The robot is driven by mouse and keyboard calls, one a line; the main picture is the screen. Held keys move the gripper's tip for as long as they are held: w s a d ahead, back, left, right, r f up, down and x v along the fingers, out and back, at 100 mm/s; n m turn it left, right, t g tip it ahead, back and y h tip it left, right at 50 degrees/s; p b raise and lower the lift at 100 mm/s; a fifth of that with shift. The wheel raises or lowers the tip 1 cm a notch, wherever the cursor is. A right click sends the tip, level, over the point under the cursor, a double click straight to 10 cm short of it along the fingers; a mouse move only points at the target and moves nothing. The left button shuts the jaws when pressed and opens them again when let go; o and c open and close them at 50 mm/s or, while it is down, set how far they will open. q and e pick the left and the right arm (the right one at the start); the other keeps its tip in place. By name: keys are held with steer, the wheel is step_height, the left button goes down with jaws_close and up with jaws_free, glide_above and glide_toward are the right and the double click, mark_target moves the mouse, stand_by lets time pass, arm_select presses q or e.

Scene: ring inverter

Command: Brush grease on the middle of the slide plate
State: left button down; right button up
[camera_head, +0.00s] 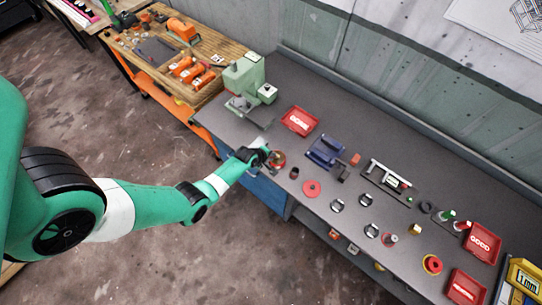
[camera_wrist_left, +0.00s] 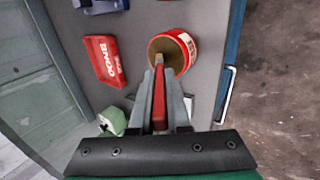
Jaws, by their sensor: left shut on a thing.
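My left gripper (camera_head: 264,150) is over the bench's near edge, beside the green machine. In the left wrist view the gripper (camera_wrist_left: 164,92) is shut on a red-handled brush (camera_wrist_left: 159,100). The brush tip points at the opening of a round red-and-gold grease tin (camera_wrist_left: 182,50), which also shows in the head view (camera_head: 278,160). I cannot tell whether the bristles touch the tin. Which part is the slide plate is unclear; a blue fixture (camera_head: 325,151) and a fixture with a silver bar (camera_head: 388,178) stand farther right. My right gripper is not in view.
A red tray (camera_head: 299,121) lies behind the tin. The green machine (camera_head: 246,77) stands at the bench's left end. A small brown cup (camera_head: 294,173) and a red disc (camera_head: 312,189) lie to the right. Other small parts and red trays fill the right end.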

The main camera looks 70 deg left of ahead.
arm_select(q)
step_height(320, 180, up, 7)
steer(key=p, duration=0.7)
steer(key=shift+s, duration=0.1)
